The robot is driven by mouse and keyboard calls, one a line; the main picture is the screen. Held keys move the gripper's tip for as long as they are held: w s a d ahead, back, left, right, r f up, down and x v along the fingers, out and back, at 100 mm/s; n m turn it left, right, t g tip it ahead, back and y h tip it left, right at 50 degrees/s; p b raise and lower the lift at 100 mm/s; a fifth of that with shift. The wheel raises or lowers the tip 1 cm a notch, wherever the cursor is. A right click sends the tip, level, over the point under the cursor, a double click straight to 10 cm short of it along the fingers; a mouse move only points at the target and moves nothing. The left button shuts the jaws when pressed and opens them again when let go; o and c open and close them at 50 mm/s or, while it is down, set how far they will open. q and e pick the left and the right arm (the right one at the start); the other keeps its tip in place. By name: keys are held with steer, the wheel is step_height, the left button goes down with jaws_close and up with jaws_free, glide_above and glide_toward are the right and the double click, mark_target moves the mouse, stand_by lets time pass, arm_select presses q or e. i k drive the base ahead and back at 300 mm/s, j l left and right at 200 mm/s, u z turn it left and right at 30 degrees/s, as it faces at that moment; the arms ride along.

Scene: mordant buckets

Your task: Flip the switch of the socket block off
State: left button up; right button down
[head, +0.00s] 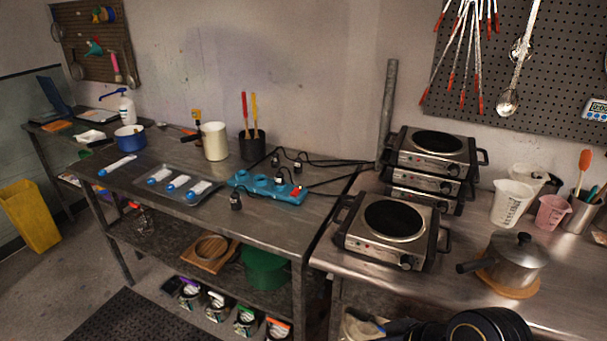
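The blue socket block (252,184) lies on the left metal table, near its right end. A red switch (298,191) sits at the block's right end; its on or off position is too small to tell. Black plugs and cables are at and around the block, and one dark plug (235,201) is at its front edge. Neither of my grippers is in view.
A metal tray (205,197) with white-and-blue items lies left of the block. A black holder (252,147) and white container (215,141) stand behind. Hot plates (394,222) stand on the right table. Black cables run behind the block toward them. Bare tabletop lies in front.

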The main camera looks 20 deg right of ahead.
mark_target(295, 192)
steer(key=i+j+z, duration=0.1)
steer(key=i+z, duration=0.25)
steer(key=i, duration=0.9)
